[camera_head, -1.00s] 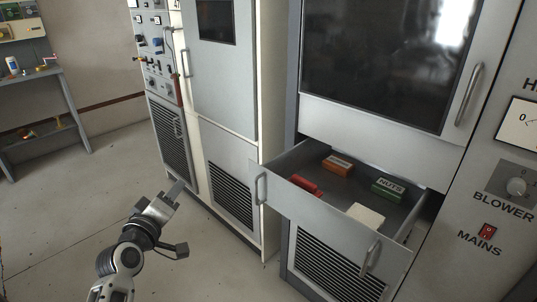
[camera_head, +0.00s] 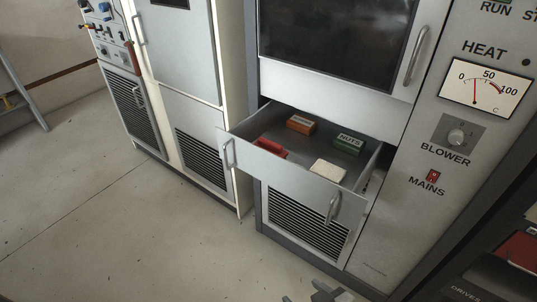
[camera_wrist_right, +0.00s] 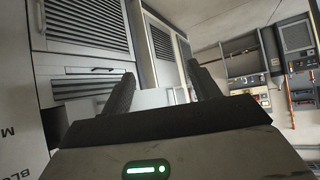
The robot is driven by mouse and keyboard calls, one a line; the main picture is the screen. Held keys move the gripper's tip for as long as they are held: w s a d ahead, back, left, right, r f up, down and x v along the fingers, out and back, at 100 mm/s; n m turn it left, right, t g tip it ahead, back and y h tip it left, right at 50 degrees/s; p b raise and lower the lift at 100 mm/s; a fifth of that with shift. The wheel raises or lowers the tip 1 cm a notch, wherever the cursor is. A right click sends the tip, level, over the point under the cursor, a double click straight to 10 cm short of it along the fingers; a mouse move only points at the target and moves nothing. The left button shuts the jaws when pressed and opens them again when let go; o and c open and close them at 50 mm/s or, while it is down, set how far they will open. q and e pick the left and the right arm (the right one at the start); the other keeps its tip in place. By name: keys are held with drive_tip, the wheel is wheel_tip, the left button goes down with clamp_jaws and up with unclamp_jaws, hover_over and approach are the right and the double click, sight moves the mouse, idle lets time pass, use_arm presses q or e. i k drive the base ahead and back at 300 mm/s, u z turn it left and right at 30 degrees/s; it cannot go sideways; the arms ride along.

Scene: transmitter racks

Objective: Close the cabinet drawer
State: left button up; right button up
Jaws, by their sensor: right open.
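The cabinet drawer (camera_head: 280,178) stands pulled out from the grey cabinet, below its dark window. Its front has two upright handles, one at the left (camera_head: 229,153) and one at the right (camera_head: 333,208). Inside lie a red item (camera_head: 270,147), an orange box (camera_head: 301,124), a green box marked NUTS (camera_head: 349,143) and a white block (camera_head: 327,170). My right gripper (camera_head: 320,293) shows only partly at the bottom edge, below and apart from the drawer. In the right wrist view its fingers (camera_wrist_right: 164,88) are spread with nothing between them. My left gripper is out of view.
A panel with a HEAT gauge (camera_head: 487,82), BLOWER knob and red MAINS switch (camera_head: 433,175) stands right of the drawer. A pale cabinet (camera_head: 190,60) stands left. The floor (camera_head: 130,235) in front is clear. A dark object marked DRIVES (camera_head: 490,280) fills the lower right corner.

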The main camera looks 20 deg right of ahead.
sight(342, 204)
drive_tip(key=u, duration=2.6)
drive_tip(key=k, duration=0.45)
drive_tip(key=z, duration=3)
drive_tip(key=i, duration=0.5)
drive_tip(key=z, duration=0.05)
